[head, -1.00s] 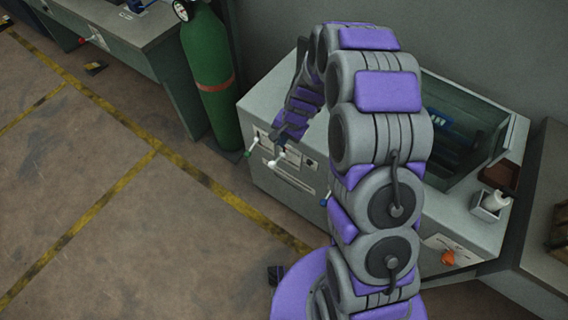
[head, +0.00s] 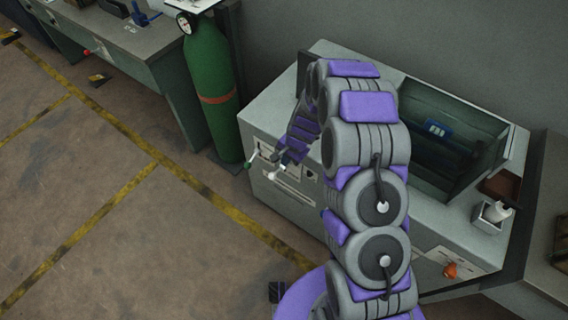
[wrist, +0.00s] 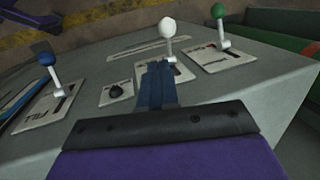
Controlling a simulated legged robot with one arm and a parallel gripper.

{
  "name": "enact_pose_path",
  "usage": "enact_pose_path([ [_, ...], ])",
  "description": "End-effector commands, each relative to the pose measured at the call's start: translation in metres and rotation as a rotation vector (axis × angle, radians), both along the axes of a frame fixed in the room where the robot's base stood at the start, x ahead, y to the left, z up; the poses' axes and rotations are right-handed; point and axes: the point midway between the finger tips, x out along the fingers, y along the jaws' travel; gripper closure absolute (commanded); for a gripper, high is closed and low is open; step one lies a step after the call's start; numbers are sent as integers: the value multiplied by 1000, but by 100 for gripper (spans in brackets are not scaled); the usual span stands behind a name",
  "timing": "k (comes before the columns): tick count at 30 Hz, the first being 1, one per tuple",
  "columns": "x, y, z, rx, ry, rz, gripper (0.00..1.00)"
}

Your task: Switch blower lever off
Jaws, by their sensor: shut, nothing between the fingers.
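Three levers stand on plates along the front of a grey cabinet. The white-knobbed lever (wrist: 166,28) is in the middle of the wrist view, the green-knobbed lever (wrist: 218,12) at right, and the blue-knobbed lever (wrist: 46,60) at left. In the head view the green knob (head: 253,156) and white knob (head: 272,176) show. I cannot read which plate names the blower. My gripper (wrist: 158,66) has its dark blue fingers shut and empty, just short of the white lever; contact cannot be told. In the head view my gripper (head: 287,156) is close to the white lever.
A black round knob (wrist: 115,91) sits between the blue and white levers. A green gas cylinder (head: 210,90) stands left of the cabinet (head: 262,112). An orange knob (head: 450,270) is on the cabinet's right part. The floor in front (head: 150,240) is clear.

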Motion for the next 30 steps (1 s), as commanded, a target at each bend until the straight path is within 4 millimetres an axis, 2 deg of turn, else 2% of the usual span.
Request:
enact_pose_path([
  [15,7,19,-79,0,2,2,100],
  [20,9,22,-88,1,-1,0,100],
  [30,9,21,-88,0,-2,1,100],
])
